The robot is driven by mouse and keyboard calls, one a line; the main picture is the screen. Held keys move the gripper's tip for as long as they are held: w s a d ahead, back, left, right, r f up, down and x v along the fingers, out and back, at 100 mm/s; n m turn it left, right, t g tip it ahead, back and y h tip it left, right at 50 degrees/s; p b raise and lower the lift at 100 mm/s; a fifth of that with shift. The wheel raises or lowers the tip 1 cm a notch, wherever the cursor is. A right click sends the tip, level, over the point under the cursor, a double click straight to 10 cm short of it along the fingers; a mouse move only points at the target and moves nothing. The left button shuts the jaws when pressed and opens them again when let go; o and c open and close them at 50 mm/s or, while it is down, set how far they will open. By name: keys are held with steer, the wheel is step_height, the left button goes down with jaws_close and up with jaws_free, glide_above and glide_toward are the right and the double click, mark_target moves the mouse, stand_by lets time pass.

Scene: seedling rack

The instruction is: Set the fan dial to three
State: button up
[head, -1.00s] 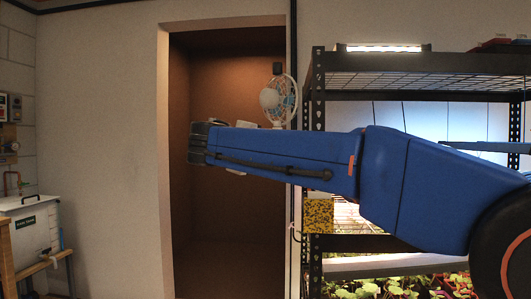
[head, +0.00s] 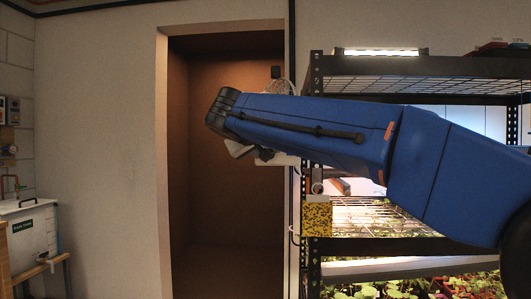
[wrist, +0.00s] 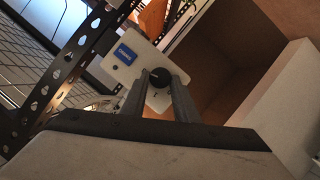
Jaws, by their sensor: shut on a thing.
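The fan dial (wrist: 159,76) is a round black knob with a pale pointer line, on a white control box (wrist: 122,62) with a blue label. In the wrist view, my gripper (wrist: 161,88) has its two grey fingers on either side of the knob and is shut on it. The number that the pointer marks is too small to read. In the head view, my blue arm hides the dial and most of the fan; only part of the fan's wire cage (head: 281,86) shows above the arm.
A black perforated rack post (wrist: 75,57) stands close to the left of the box in the wrist view. The seedling rack (head: 420,88) fills the right of the head view. A yellow speckled card (head: 317,219) hangs by it. A brown open recess (head: 230,220) lies behind my arm.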

steer(key=shift+f, duration=0.15)
stand_by(0.4)
steer(key=o, duration=1.1)
steer(key=shift+c, duration=0.2)
steer(key=v, duration=1.7)
steer(key=shift+r, duration=0.25)
steer(key=shift+s, duration=0.15)
